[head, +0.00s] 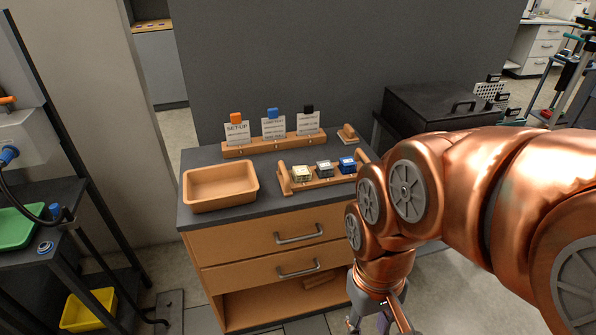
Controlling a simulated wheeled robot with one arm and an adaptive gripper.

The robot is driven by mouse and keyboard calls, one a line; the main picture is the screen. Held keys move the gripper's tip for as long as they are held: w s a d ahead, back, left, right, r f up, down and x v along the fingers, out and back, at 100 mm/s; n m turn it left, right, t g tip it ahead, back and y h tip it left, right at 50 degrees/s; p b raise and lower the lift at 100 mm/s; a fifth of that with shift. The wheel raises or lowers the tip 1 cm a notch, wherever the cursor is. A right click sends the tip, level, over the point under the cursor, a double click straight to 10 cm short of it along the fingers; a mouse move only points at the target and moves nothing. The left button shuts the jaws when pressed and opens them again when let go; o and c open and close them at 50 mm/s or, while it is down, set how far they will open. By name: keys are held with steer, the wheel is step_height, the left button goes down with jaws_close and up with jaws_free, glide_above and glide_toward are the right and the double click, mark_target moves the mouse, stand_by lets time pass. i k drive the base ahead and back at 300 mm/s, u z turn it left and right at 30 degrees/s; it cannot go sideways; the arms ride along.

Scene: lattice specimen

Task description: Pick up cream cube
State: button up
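A cream cube (301,173) sits at the left end of a small wooden rack (322,182) on the dark-topped cabinet. A grey-blue cube (324,168) is in the middle of the rack and a blue cube (347,165) at its right end. My gripper (378,322) is low in the picture, in front of the cabinet and below its top, well apart from the cubes. Its fingertips are cut off by the bottom edge, so I cannot tell how far apart they are.
An empty wooden tray (221,186) stands left of the rack. A wooden holder (274,144) with several cards stands behind. A small wooden block (348,133) is at the back right. A black case (440,108) stands beyond. A green tray (18,228) is on the left bench.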

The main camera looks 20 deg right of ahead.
mark_target(300, 174)
steer(key=k, duration=1.15)
steer(key=u, duration=0.85)
steer(key=i, duration=1.4)
steer(key=z, duration=0.2)
